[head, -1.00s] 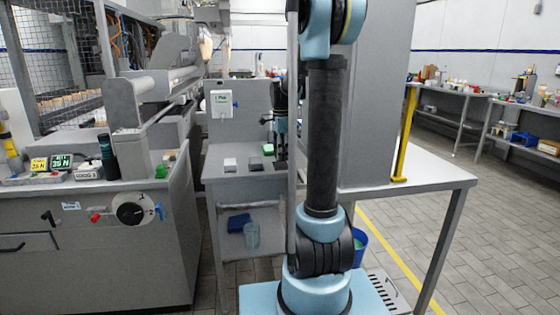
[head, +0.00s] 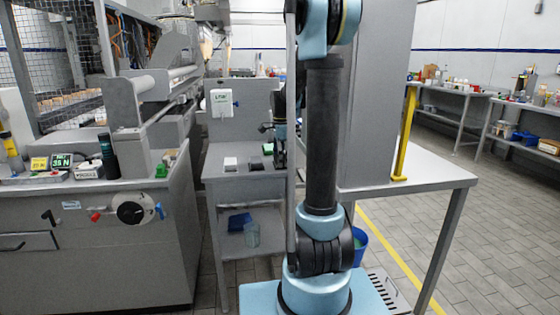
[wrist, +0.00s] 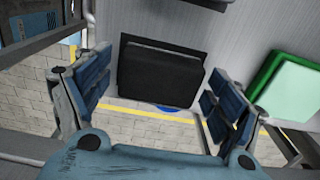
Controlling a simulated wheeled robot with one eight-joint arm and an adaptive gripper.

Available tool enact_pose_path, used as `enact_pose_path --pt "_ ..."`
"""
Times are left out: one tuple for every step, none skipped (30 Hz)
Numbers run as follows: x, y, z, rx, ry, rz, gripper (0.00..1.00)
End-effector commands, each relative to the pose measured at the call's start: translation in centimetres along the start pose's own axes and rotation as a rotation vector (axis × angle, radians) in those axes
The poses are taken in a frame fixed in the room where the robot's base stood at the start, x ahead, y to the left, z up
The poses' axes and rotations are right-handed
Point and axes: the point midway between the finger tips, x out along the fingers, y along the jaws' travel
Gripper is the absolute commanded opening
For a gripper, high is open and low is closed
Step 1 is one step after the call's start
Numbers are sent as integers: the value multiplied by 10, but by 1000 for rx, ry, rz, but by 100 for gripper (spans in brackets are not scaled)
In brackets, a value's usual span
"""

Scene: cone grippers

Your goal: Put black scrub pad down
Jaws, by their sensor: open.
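The black scrub pad (wrist: 160,75) lies flat on the grey bench top, close to its edge, in the wrist view. My gripper (wrist: 155,90) is open, with one blue-padded finger on each side of the pad and a visible gap to it on both sides. A green pad (wrist: 290,88) lies to the right, outside the right finger. In the head view, my gripper (head: 280,154) is over the far bench, partly hidden by my arm. The green pad also shows there (head: 267,148).
In the head view, a white pad (head: 230,163) and a dark pad (head: 256,167) lie on the grey bench (head: 225,178), left of my gripper. A machine cabinet (head: 100,240) stands at the left. A yellow post (head: 405,135) rises from the table at right.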

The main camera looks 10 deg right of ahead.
Motion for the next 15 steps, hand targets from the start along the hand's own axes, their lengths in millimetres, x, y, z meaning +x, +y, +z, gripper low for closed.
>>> enact_pose_path --pt "0 0 0 0 0 0 86" --pt "0 0 0 0 0 0 86" --pt "0 0 0 0 0 0 86" --pt "0 0 0 0 0 0 86" --pt "0 0 0 0 0 0 86" --pt "-1 0 0 0 0 0 86" --pt "-2 0 0 0 0 0 86" --pt "-4 0 0 0 0 0 86" --pt "-7 0 0 0 0 0 86" --pt "-10 0 0 0 0 0 86" --pt "-13 0 0 0 0 0 86" --pt "-19 0 0 0 0 0 86" --pt "-23 0 0 0 0 0 86" --pt "-28 0 0 0 0 0 86" --pt "-35 0 -1 0 0 0 86"
